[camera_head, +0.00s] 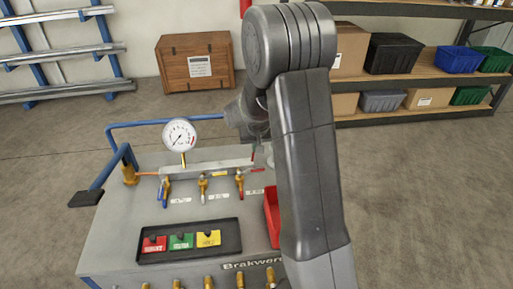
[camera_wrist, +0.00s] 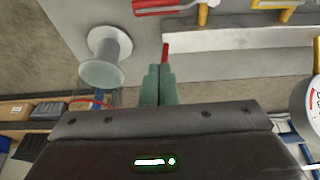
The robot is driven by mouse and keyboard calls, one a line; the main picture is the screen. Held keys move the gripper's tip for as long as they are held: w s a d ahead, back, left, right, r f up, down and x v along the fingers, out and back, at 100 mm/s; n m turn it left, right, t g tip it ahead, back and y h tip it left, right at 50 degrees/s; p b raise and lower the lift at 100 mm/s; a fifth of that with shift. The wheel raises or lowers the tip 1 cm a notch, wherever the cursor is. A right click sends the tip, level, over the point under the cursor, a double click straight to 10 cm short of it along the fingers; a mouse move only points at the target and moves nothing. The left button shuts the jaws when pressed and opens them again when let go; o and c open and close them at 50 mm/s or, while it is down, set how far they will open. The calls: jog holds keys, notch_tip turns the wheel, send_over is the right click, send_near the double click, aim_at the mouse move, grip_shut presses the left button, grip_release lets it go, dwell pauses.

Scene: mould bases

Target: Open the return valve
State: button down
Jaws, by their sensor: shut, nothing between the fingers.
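In the wrist view a red lever (camera_wrist: 165,6) and a yellow lever (camera_wrist: 275,4) show at the top edge. My gripper (camera_wrist: 158,70) is shut and empty, with green fingers. A thin red piece (camera_wrist: 165,52) shows just beyond its tips; I cannot tell whether they touch. My arm hides the manifold's right end in the head view.
A pressure gauge (camera_head: 180,136) stands at the manifold's left. A black tray (camera_head: 190,255) with red, green and yellow tags lies on the cart top. A red bin (camera_head: 271,218) is partly behind my arm. A grey spool-shaped part (camera_wrist: 108,55) is left of my fingers.

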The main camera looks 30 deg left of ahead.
aim_at(256, 169)
jog(key=b+x, duration=0.2)
jog(key=x, duration=0.4)
jog(key=shift+f, duration=0.15)
jog(key=s+d, duration=0.1)
jog(key=s+d+r, duration=0.1)
jog(key=s, duration=0.1)
jog(key=shift+d, duration=0.15)
jog(key=shift+s+d+f, duration=0.1)
